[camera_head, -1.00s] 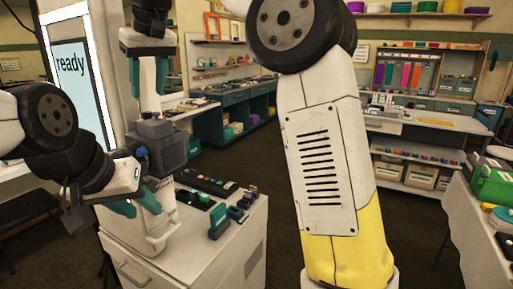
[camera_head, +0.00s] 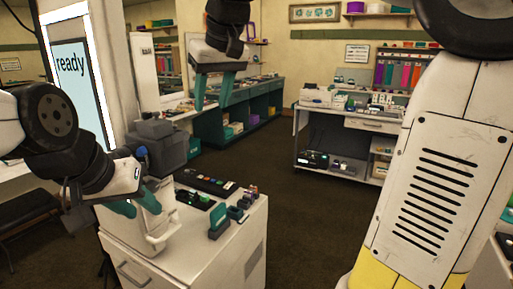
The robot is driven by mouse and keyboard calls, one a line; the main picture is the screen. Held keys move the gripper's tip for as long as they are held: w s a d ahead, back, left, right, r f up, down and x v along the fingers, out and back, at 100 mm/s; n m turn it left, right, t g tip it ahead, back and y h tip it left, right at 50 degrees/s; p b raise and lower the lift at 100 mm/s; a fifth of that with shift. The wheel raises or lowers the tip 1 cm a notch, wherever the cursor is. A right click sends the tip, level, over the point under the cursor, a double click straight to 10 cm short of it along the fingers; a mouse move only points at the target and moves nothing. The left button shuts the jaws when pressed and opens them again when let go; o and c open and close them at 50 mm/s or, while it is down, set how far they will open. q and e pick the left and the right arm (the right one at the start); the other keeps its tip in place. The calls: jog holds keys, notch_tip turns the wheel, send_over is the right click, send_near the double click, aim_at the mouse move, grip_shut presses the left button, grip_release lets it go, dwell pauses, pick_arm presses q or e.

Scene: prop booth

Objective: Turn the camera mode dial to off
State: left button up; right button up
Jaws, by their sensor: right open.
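The dark grey camera (camera_head: 168,150) stands on a white stand at the back left of the white cabinet (camera_head: 190,255). A small blue knob (camera_head: 142,152) shows on its left side; I cannot read its setting or tell if it is the mode dial. My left gripper (camera_head: 138,206) has its teal fingers apart, below and left of the camera, in front of the white stand. My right gripper (camera_head: 214,94) hangs fingers down, open and empty, above and right of the camera. It is clearly apart from the camera in the picture.
A black strip with coloured buttons (camera_head: 207,182) and small teal blocks (camera_head: 219,222) lie on the cabinet top. A lit screen reading "ready" (camera_head: 78,85) stands at the left. Shelves and a white counter (camera_head: 350,122) stand behind. The floor right of the cabinet is open.

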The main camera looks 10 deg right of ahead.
jog(key=s+d+f+m+t, duration=0.1)
jog(key=s+d+f+m, duration=0.1)
jog(key=s+d+f, duration=0.7)
jog(key=shift+s+d+m, duration=0.15)
jog(key=shift+d+m, duration=0.25)
jog(key=shift+d, duration=0.35)
